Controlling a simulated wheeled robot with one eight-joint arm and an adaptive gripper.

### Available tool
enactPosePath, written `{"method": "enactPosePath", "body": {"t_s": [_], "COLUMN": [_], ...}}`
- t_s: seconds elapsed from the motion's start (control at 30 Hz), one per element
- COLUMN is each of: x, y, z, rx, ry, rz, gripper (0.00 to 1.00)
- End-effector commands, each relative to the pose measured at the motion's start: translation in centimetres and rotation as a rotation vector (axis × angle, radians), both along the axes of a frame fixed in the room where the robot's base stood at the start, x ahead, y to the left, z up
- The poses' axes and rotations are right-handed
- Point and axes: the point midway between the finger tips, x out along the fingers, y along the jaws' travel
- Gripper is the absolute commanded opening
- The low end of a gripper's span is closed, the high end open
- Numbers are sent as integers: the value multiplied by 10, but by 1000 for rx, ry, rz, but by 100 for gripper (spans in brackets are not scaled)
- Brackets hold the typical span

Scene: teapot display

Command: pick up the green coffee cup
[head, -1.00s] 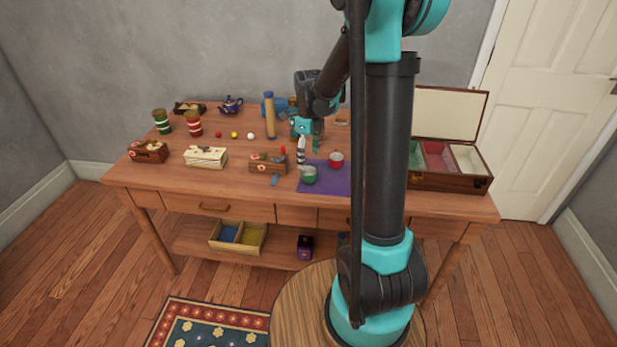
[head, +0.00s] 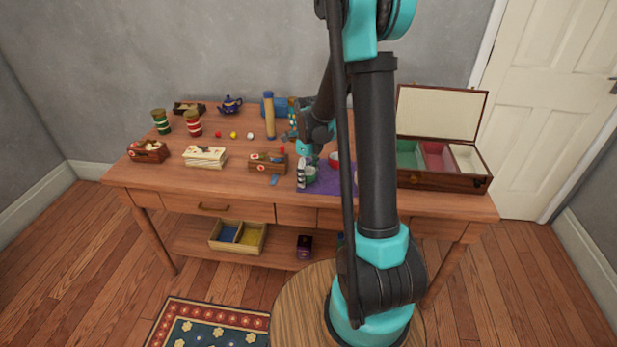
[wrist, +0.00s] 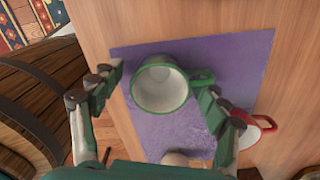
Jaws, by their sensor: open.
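The green coffee cup (wrist: 161,88) stands on a purple mat (wrist: 245,52), its white inside facing the wrist camera and its handle pointing right. In the head view the green cup (head: 310,175) is at the mat's left side, partly hidden by my gripper. My gripper (wrist: 168,98) is open above the cup, one finger to its left and the other to its right by the handle. In the head view my gripper (head: 308,162) is low over the cup. I cannot tell whether a finger touches the handle.
A red cup (wrist: 262,128) stands just right of my right finger; it also shows in the head view (head: 334,160). A wooden box (head: 268,163) is farther left. An open compartment box (head: 440,179) is at right.

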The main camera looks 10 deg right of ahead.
Motion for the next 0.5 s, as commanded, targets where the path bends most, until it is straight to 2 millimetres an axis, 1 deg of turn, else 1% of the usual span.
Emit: {"method": "enactPosePath", "body": {"t_s": [0.03, 0.07, 0.43, 0.47, 0.5], "x": [0, 0, 0, 0, 0], "y": [0, 0, 0, 0, 0], "z": [0, 0, 0, 0, 0], "rx": [0, 0, 0, 0, 0], "ry": [0, 0, 0, 0, 0], "rz": [0, 0, 0, 0, 0], "gripper": [71, 68, 22, 19, 19]}}
